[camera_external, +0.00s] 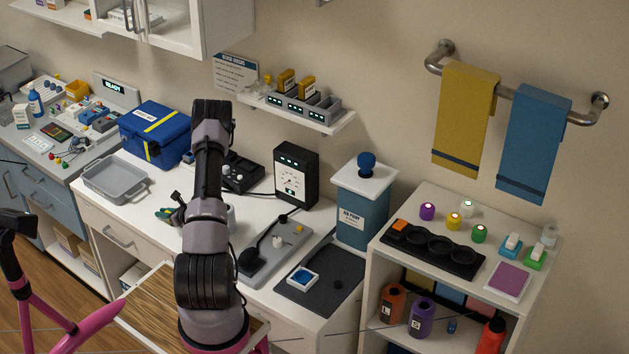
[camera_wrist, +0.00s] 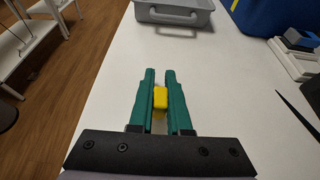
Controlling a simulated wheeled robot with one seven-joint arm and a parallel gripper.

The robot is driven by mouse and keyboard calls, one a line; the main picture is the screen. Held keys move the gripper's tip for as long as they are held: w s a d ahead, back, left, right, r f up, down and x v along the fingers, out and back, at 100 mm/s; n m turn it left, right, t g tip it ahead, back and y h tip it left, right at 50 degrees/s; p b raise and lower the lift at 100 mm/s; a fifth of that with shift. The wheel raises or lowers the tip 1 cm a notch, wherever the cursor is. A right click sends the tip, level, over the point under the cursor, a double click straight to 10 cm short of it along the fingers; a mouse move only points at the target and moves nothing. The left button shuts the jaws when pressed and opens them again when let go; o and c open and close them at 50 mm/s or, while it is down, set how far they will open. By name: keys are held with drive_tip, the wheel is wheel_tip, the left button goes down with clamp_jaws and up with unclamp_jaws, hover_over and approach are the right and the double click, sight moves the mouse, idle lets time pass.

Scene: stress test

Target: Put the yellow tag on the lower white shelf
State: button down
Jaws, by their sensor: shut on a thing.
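The yellow tag (camera_wrist: 160,97) is a small yellow block held between the teal fingertips of my gripper (camera_wrist: 160,88) in the wrist view. White counter shows below it. In the external view my gripper (camera_external: 166,214) is over the white counter, left of my arm; the tag cannot be made out there. A white wall shelf (camera_external: 312,125) hangs above the counter and bears a grey rack with upright yellow-orange tags (camera_external: 306,86). A white shelf unit (camera_external: 368,318) stands at the right, with a lower level holding orange and purple bottles. I cannot tell which is the lower white shelf.
A grey tray (camera_external: 116,180) and a blue case (camera_external: 156,133) lie behind my gripper. A black gauge box (camera_external: 296,174), a grey lever plate (camera_external: 285,250) and a blue bin (camera_external: 362,215) stand on the right of the counter. White cabinets (camera_external: 225,27) hang above.

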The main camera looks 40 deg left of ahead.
drive_tip(key=c, duration=0.9)
unclamp_jaws()
drive_tip(key=shift+o, duration=0.2)
drive_tip(key=shift+r, duration=0.15)
drive_tip(key=v, duration=1.2)
drive_tip(key=shift+d, duration=0.1)
drive_tip(key=w+d+r+n+g, duration=0.1)
drive_tip(key=d+r+n+g, duration=0.2)
drive_tip(key=r, duration=1)
drive_tip(key=s+d+r+n+t+h, duration=0.1)
drive_tip(key=d+r+n, duration=0.3)
drive_tip(key=d+r, duration=0.4)
drive_tip(key=s+d+r+n+t+h, duration=0.2)
drive_tip(key=d+r+n+h, duration=0.2)
drive_tip(key=d+r, duration=0.5)
drive_tip(key=shift+s+d+r+n+t, duration=0.3)
drive_tip(key=shift+d+n, duration=0.4)
drive_tip(key=shift+d, duration=0.4)
drive_tip(key=shift+o, duration=0.5)
drive_tip(key=s+d+r+t+h, duration=0.2)
drive_tip(key=d+r+t+h, duration=0.1)
drive_tip(key=d, duration=0.5)
drive_tip(key=s+d+r+n+t+h, duration=0.1)
drive_tip(key=s+d+r+t+h, duration=0.1)
drive_tip(key=d+r, duration=0.3)
drive_tip(key=d+t+h, duration=0.1)
drive_tip(key=d, duration=0.2)
drive_tip(key=shift+s+d+r+t, duration=0.15)
drive_tip(key=shift+s+d+t, duration=0.15)
